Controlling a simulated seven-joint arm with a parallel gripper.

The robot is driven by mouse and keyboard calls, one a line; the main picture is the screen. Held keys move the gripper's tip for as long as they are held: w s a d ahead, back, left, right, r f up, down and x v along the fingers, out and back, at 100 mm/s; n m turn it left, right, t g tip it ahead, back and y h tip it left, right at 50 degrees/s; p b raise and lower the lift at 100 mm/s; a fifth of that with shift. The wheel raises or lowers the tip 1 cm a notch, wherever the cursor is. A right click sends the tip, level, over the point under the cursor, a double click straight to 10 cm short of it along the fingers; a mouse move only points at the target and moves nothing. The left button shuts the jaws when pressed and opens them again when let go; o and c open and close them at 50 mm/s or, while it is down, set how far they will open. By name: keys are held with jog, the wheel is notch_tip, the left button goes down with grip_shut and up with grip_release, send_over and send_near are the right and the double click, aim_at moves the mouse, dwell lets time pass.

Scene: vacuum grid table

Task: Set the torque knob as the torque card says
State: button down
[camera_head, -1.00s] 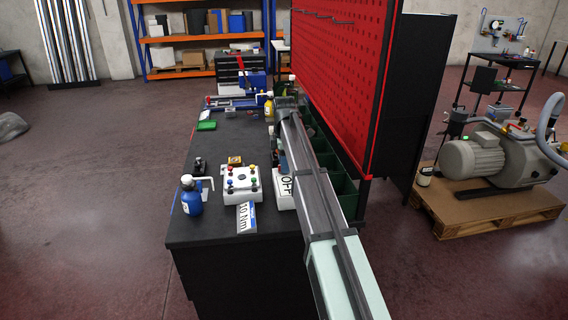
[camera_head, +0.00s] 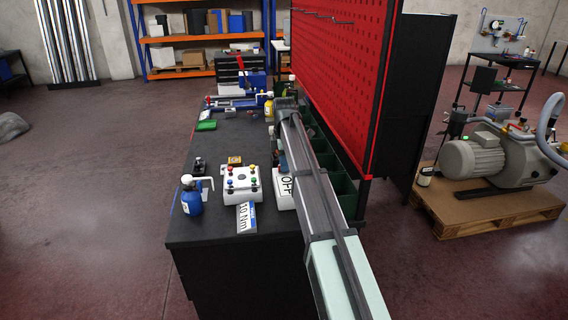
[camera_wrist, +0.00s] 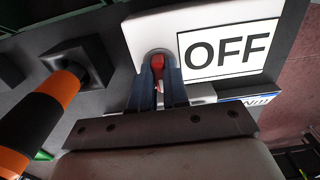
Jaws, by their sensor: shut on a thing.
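My gripper (camera_wrist: 158,95) is shut on a small red knob (camera_wrist: 158,65) on the face of a white box (camera_wrist: 150,30). The box carries a black-framed OFF label (camera_wrist: 228,50). In the head view the white OFF box (camera_head: 284,203) stands beside my arm, and my arm hides the fingers and the red knob. The torque card (camera_head: 246,217) lies near the table's front edge and seems to read "10 Nm". A blue and white corner of a card (camera_wrist: 262,98) shows in the wrist view. I cannot make out a scale or pointer on the red knob.
A white box with several coloured buttons (camera_head: 241,184) stands left of the OFF box. A blue bottle (camera_head: 192,202) is at the left edge. An orange and black handle (camera_wrist: 40,118) is close to my gripper. Green bins (camera_head: 345,190) and a red pegboard (camera_head: 345,75) line the right side.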

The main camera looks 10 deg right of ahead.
jog(key=shift+m, duration=0.3)
jog(key=m, duration=0.3)
jog(key=shift+m, duration=2.6)
jog(key=c, duration=1.1)
grip_release()
notch_tip(320, 180, up, 14)
jog(key=shift+f, duration=0.1)
